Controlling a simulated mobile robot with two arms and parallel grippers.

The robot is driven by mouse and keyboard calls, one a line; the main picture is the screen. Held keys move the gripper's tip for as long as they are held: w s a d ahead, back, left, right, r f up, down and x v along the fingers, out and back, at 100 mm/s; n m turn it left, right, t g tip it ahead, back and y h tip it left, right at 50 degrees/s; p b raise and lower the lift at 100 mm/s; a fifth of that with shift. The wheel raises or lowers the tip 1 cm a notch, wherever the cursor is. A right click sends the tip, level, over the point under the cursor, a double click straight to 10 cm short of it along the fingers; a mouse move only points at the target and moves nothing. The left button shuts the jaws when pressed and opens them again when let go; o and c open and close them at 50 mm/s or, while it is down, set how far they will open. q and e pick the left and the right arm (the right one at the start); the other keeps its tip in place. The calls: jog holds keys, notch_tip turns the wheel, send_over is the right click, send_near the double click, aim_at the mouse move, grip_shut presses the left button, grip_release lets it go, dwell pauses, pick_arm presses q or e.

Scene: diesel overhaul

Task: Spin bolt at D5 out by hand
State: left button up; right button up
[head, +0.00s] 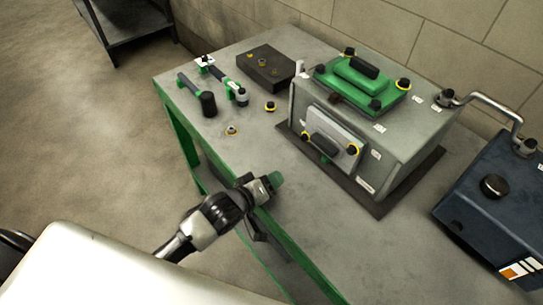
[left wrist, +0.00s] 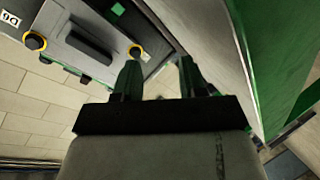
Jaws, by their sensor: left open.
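A grey engine block (head: 400,143) stands on the workbench. My left gripper (head: 274,181) is open and empty near the bench's front edge, apart from the block. My right gripper is not in view.
A green cover (head: 361,85) with ringed bolts tops the block. A dark blue box (head: 497,205) stands at the right. The bench front (head: 320,235) is clear.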

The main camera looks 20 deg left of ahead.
aim_at(302, 139)
pick_arm(q)
jog(key=w+h, duration=0.1)
jog(key=w+r+n+t+h, duration=0.1)
jog(key=w, duration=0.1)
jog(key=w+n+t+h, duration=0.1)
jog(key=shift+w+a+r, duration=0.25)
jog(key=shift+w+a, duration=0.05)
jog(key=shift+w, duration=0.05)
jog(key=shift+w+a+r+n+h, duration=0.2)
jog(key=shift+w+r+n+h, duration=0.1)
jog(key=shift+w+n+h, duration=0.35)
jog(key=shift+w+d+b, duration=0.35)
jog(key=shift+b, duration=0.05)
jog(key=b+x, duration=0.2)
jog(key=x, duration=0.3)
jog(key=shift+w+d+r, duration=0.1)
jog(key=shift+w+d, duration=0.1)
jog(key=shift+w, duration=0.15)
jog(key=shift+b+x, duration=0.4)
jog(key=shift+x, duration=0.55)
